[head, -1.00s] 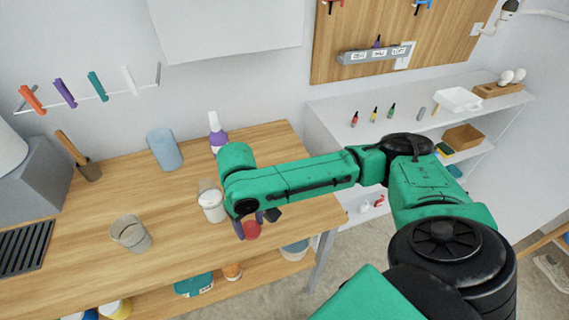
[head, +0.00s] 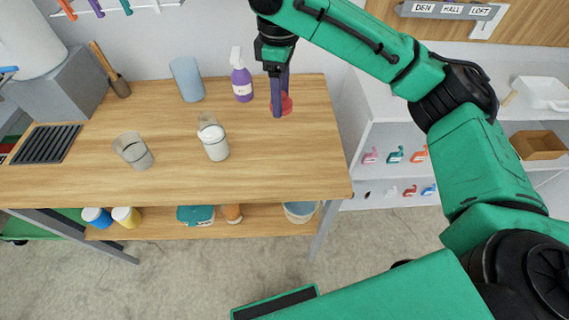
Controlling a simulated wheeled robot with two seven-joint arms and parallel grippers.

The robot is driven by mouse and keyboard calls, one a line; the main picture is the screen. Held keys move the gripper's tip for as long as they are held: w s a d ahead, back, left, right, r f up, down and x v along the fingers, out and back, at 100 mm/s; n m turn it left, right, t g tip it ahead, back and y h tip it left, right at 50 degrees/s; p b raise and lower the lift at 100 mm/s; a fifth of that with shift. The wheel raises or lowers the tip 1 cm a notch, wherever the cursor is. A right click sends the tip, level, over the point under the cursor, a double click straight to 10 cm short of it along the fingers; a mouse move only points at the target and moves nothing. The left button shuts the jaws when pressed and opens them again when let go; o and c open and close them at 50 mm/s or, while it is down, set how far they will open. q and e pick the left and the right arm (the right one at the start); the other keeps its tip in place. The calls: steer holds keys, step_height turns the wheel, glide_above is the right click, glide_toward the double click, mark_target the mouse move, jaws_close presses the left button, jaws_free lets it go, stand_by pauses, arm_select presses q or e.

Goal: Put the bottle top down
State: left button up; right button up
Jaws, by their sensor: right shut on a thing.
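My right gripper (head: 278,112) points down over the right part of the wooden table, its purple fingers shut on a small red bottle top (head: 287,103). The fingers hide part of the top. It is at or just above the table surface; I cannot tell whether it touches. A purple spray bottle (head: 242,84) with a white head stands upright just left of the gripper. A clear container with white contents (head: 214,144) stands nearer the front. My left gripper is not in view.
The wooden table (head: 90,185) has free room at its front and right. A grey-brown cup (head: 132,151), a blue cylinder (head: 187,79) and a brush in a holder (head: 118,86) stand on it. A white shelf (head: 375,130) with small coloured items is to the right.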

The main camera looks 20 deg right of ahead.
mark_target(282, 161)
steer(key=shift+f, duration=0.15)
step_height(282, 161, down, 19)
steer(key=shift+f+p, duration=0.1)
steer(key=shift+p, duration=0.8)
steer(key=shift+f, duration=0.1)
steer(key=o, duration=1.3)
step_height(282, 161, up, 12)
steer(key=b, duration=0.1)
steer(key=shift+r+b, duration=0.2)
steer(key=shift+b, duration=0.15)
